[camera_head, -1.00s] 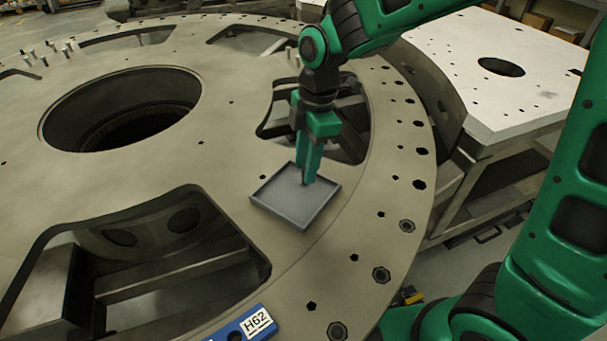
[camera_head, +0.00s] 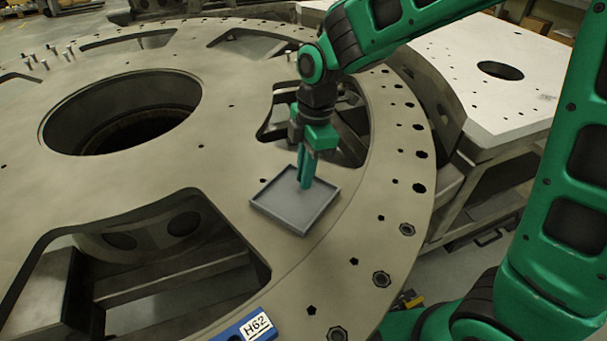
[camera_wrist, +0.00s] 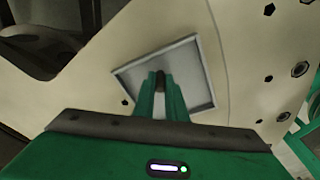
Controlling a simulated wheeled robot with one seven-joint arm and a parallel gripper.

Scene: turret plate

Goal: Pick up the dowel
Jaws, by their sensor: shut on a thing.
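My gripper (camera_head: 306,184) points down over a shallow grey square tray (camera_head: 275,208) on the large round turret plate (camera_head: 235,130). In the wrist view the two green fingers (camera_wrist: 161,88) are closed on a small dark dowel (camera_wrist: 160,80), whose end shows between the fingertips. The tray (camera_wrist: 202,88) lies behind it in that view. The dowel is mostly hidden by the fingers, and in the head view I cannot make it out. I cannot tell whether it touches the tray floor.
The plate has a large round hole (camera_head: 125,110) and wide cut-outs, one just behind the tray. A blue block labelled H62 (camera_head: 246,328) lies at the front edge. Several small pegs (camera_head: 45,58) stand at the far left. A white-topped table (camera_head: 490,100) stands at the right.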

